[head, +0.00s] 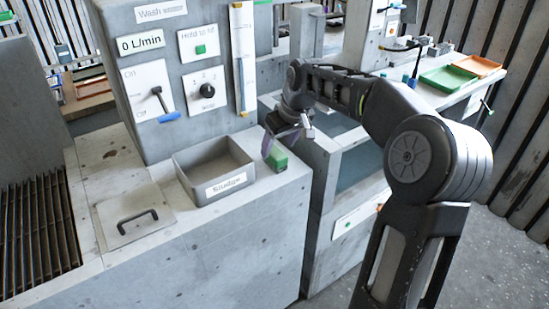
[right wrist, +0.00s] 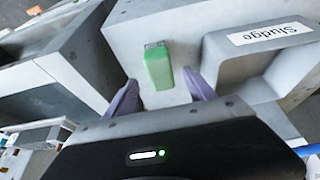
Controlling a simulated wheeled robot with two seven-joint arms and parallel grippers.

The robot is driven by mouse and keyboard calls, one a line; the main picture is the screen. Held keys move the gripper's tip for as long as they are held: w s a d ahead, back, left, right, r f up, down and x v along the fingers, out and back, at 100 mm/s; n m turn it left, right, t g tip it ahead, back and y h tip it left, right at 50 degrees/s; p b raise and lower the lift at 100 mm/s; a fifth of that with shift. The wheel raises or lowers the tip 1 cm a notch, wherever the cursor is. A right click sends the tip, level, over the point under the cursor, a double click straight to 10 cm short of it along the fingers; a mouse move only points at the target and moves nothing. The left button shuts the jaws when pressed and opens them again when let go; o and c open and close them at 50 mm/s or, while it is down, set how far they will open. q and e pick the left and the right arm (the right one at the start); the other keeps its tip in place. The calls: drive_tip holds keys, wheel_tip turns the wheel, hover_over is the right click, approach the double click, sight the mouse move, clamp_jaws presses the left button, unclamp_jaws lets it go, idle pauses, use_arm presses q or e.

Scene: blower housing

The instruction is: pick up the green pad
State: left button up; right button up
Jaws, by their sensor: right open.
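The green pad (head: 278,160) is a small green block with a grey end, lying on the concrete ledge to the right of the Sludge tray. It also shows in the right wrist view (right wrist: 159,68), just beyond the fingertips and roughly between them. My right gripper (head: 271,144) is above and beside the pad in the head view. In the right wrist view its two purple fingers (right wrist: 163,92) are spread apart, with nothing held between them. Whether a finger touches the pad cannot be told. My left gripper is not in view.
The grey Sludge tray (head: 214,170) stands close to the pad on the left. A concrete panel with a dial, lever and gauge rises behind it. The ledge (head: 245,205) ends at a drop in front and right. A handled lid (head: 135,221) lies at left.

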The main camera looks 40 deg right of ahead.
sight(276, 152)
drive_tip(key=shift+p+x, duration=0.3)
drive_tip(key=shift+x, duration=2.3)
clamp_jaws()
